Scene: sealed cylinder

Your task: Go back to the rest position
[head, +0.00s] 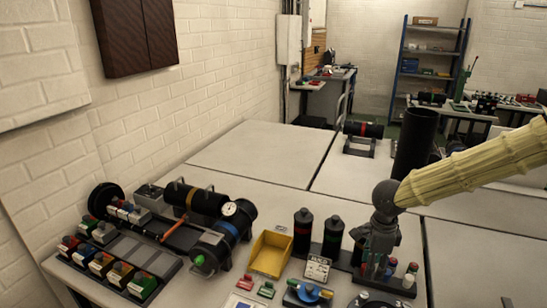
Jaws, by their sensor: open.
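My gripper (374,268) is in the right half of the head view, pointing down at the end of my pale yellow sleeved arm. It is over the front right of the table (260,150), close to a dark rack (390,284) with small red-, white- and green-topped pieces. The jaws are open, and I see nothing held between them. The fingertips are small and dark against the rack, so I cannot tell whether they touch anything.
Two black cylinders (332,236) stand left of my gripper. A yellow bin (270,252), a gauge assembly (228,228) and a rack of coloured blocks (122,270) lie further left. A tall dark tube (414,142) stands behind my arm. The table's back is mostly clear.

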